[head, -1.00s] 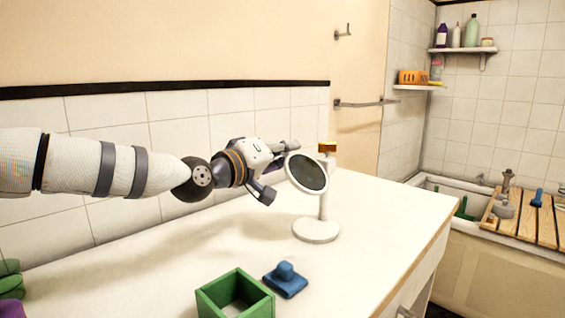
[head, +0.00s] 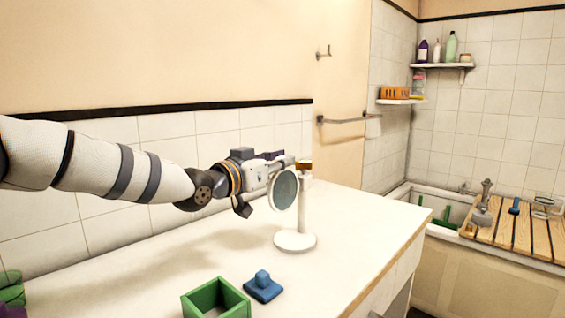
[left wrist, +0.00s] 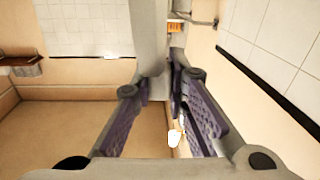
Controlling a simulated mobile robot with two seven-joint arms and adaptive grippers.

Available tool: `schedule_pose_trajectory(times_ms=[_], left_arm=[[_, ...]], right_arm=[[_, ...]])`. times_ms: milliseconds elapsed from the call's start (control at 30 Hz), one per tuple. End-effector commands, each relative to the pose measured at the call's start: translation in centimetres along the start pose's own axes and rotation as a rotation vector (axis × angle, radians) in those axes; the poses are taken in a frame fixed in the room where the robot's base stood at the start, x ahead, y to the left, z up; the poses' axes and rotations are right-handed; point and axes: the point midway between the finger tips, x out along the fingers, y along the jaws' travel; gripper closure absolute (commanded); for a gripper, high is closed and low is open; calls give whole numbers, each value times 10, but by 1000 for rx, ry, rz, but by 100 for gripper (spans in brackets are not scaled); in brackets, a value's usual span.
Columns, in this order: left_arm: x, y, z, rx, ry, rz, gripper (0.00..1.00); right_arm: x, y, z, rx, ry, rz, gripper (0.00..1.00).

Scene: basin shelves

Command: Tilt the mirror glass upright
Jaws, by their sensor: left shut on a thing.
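The round mirror glass (head: 284,190) has a white rim. It stands steep, close to upright, beside the white post of its stand (head: 295,241) on the counter. A brown-orange block (head: 304,166) tops the post. My left gripper (head: 274,172) comes from the left and is at the upper edge of the mirror glass, shut on it. The contact itself is partly hidden. In the left wrist view, the purple-padded fingers of the left gripper (left wrist: 168,100) stand on either side of a pale grey upright piece that I cannot identify clearly. My right gripper is not in view.
A green open box (head: 216,300) and a blue lidded piece (head: 263,287) sit at the counter's (head: 370,215) front. The tiled wall runs behind. The counter's right part is clear. A tub with a wooden rack (head: 515,228) stands at right.

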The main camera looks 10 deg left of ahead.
Motion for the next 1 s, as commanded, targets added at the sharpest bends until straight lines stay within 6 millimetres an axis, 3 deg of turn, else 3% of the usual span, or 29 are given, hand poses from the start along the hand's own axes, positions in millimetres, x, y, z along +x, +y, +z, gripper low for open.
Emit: schedule_pose_trajectory(times_ms=[733,767,833,1000], left_arm=[[0,-2,-1,79,2,1,100],[0,-2,-1,80,2,1,82],[0,-2,-1,79,1,1,66],[0,-2,-1,78,1,1,65]], right_arm=[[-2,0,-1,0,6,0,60],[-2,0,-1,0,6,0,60],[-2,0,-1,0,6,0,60],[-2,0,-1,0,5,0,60]])
